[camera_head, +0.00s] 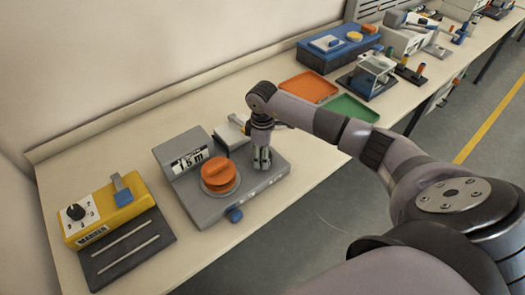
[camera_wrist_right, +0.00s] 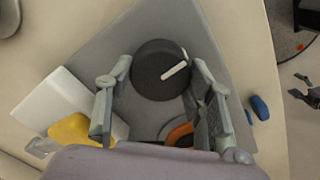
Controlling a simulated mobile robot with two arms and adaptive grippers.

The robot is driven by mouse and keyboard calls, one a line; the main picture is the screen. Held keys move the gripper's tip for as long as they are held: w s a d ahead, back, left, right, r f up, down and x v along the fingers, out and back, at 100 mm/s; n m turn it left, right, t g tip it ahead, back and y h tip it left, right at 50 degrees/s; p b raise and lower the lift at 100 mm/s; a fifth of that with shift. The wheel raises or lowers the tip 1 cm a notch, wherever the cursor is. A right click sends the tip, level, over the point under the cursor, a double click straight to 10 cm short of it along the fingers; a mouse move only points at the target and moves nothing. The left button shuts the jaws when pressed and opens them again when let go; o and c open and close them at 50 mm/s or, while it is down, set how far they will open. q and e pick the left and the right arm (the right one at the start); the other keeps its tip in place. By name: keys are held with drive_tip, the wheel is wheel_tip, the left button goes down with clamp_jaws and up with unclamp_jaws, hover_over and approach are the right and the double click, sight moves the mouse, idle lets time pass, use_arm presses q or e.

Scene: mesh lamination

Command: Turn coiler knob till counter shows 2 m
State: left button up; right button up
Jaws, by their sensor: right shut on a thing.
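The grey coiler (camera_head: 215,215) stands on the bench. It has an orange spool (camera_head: 219,173) and a slanted counter window (camera_head: 189,160) that reads a 5 and "m"; the digit before the 5 is unclear. My right gripper (camera_head: 262,160) points down at the coiler's right part. In the right wrist view its fingers are shut on the round black knob (camera_wrist_right: 160,70), one on each side. The knob's white pointer mark slants to the upper right. The knob is hidden behind the gripper in the head view. My left gripper is not in the head view.
A yellow box (camera_head: 100,212) with a dial and blue lever stands left of the coiler. Orange (camera_head: 309,86) and green (camera_head: 349,109) trays lie further right.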

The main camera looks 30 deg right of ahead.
drive_tip(key=shift+m+p, duration=0.4)
drive_tip(key=shift+m, duration=0.6)
drive_tip(key=o, duration=1.2)
drive_tip(key=shift+c, duration=0.2)
drive_tip(key=shift+r, duration=0.1)
wheel_tip(320, 180, up, 12)
